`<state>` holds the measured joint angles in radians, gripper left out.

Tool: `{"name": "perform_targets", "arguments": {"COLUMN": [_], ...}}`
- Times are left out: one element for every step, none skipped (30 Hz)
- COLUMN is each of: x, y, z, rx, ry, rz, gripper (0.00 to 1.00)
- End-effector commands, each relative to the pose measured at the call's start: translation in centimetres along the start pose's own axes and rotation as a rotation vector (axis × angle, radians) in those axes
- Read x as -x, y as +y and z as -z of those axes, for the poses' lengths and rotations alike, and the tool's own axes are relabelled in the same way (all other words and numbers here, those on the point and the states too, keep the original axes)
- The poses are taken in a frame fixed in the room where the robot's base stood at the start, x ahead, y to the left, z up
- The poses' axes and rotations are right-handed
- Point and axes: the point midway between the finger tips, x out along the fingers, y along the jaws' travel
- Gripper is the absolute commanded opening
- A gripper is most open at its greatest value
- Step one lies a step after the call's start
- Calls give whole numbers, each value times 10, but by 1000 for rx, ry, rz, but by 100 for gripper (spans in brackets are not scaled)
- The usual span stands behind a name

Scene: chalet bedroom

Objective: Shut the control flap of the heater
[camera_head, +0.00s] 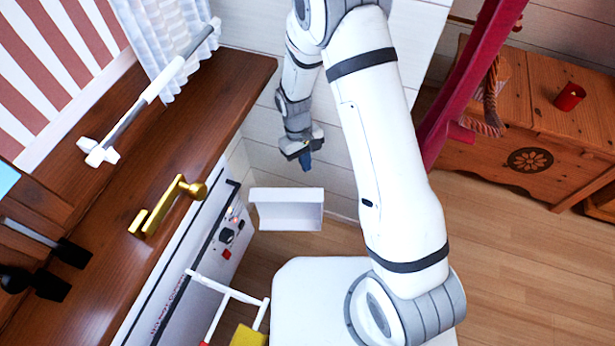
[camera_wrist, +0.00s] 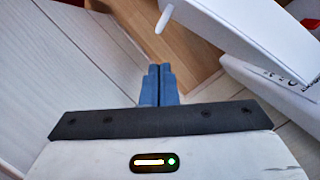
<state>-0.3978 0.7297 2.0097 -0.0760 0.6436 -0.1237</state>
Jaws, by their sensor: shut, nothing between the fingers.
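The heater (camera_head: 165,290) is a long white unit under the wooden sill, with knobs and small lights on its control panel (camera_head: 230,232). Its white control flap (camera_head: 287,195) stands open, sticking out to the right of the panel. In the wrist view the flap (camera_wrist: 225,30) fills the upper right, with a white peg at its left end, and part of the heater (camera_wrist: 270,95) lies below it. My gripper (camera_head: 305,162) is shut and empty, just beyond the flap in the head view. Its blue fingers (camera_wrist: 158,84) point left of and below the flap, apparently apart from it.
A brass handle (camera_head: 168,207) and a white rod (camera_head: 150,92) lie over the wooden sill (camera_head: 190,120). A white frame (camera_head: 228,292) with a yellow block stands near the heater's front. A wooden chest (camera_head: 510,110) with a red candle (camera_head: 569,96) stands at right. Floor between is clear.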

Motion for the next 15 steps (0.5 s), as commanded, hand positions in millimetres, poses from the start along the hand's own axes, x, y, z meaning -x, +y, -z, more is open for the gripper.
{"name": "perform_targets", "arguments": {"x": [-8, -13, -20, -26, -32, -40, -45, -51, -58, -63, -68, -74, -77, -80, -84], "y": [0, 0, 0, 0, 0, 0, 0, 0, 0, 0, 0, 0, 0, 0, 0], "z": [0, 0, 0, 0, 0, 0, -1, -1, 0, 0, 0, 0, 0, 0, 0], "rx": [0, 0, 0, 0, 0, 0, 0, 1, 1, 1, 1, 1, 1, 1, 1], "ry": [-3, -2, -3, -4, -4, -3, -4, -5, -3, -3, -3, -3, -2, -2, -2], "rz": [0, 0, 1, 1, 1, 0, 1, 1, 0, 0, 0, 0, 0, 0, 0], "gripper": [0, 0, 0, 0, 0, 0, 0, 0, 0, 0, 0, 0, 0, 0, 0]}}
